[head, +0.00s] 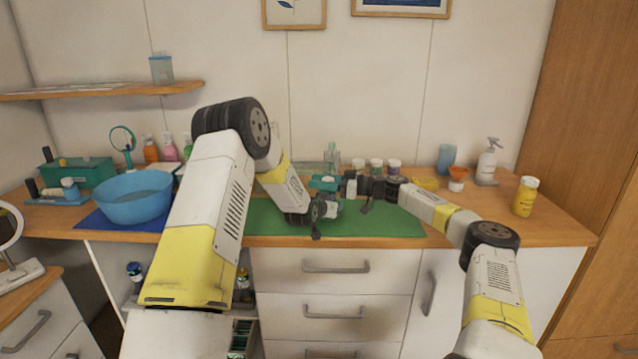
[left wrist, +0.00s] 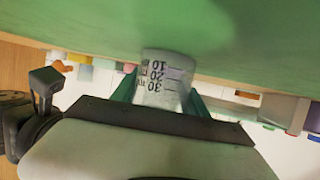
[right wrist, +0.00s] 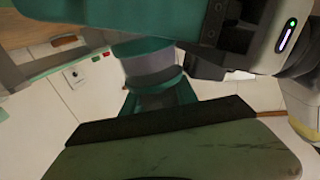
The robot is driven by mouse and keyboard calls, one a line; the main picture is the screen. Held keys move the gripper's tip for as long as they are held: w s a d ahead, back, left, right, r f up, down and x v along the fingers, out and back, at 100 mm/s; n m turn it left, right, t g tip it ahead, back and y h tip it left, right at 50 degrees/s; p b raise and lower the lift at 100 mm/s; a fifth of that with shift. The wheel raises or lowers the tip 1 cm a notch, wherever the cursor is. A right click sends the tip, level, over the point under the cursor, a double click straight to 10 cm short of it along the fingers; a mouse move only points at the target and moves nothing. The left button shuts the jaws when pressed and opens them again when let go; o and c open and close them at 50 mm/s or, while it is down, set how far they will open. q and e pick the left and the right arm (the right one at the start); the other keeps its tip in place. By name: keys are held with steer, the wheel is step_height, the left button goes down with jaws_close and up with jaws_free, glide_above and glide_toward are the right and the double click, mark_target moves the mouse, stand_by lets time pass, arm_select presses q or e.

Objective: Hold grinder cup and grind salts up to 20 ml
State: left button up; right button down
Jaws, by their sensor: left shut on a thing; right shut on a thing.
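The grinder shows in the head view as a small teal top (head: 325,183) above the green mat, between my two grippers. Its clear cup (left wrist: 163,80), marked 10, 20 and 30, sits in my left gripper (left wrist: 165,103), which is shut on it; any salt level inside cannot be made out. In the head view my left gripper (head: 325,208) is just below the teal top. My right gripper (head: 346,187) comes from the right and is shut on the grinder. The right wrist view shows a lilac-grey band (right wrist: 148,63) between teal parts; arms hide much of it.
The green mat (head: 385,222) lies below on the wooden counter. A blue bowl (head: 135,200) stands at left. Several jars, a yellow-labelled bottle (head: 525,196) and a pump bottle (head: 488,163) stand behind and at right. The mat's right part is clear.

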steer(key=shift+w+d+m+t+h, duration=0.15)
steer(key=shift+m+t+h, duration=0.4)
steer(key=shift+t, duration=0.4)
steer(key=shift+w+d+m+t+h, duration=0.15)
steer(key=shift+m+t+h, duration=0.15)
steer(key=shift+m+t, duration=0.6)
steer(key=shift+w+m+t+h, duration=0.15)
steer(key=shift+m+t+h, duration=0.35)
steer(key=shift+t, duration=0.55)
steer(key=c, duration=1.2)
jaws_free()
steer(key=v, duration=1.2)
steer(key=shift+w+f, duration=0.1)
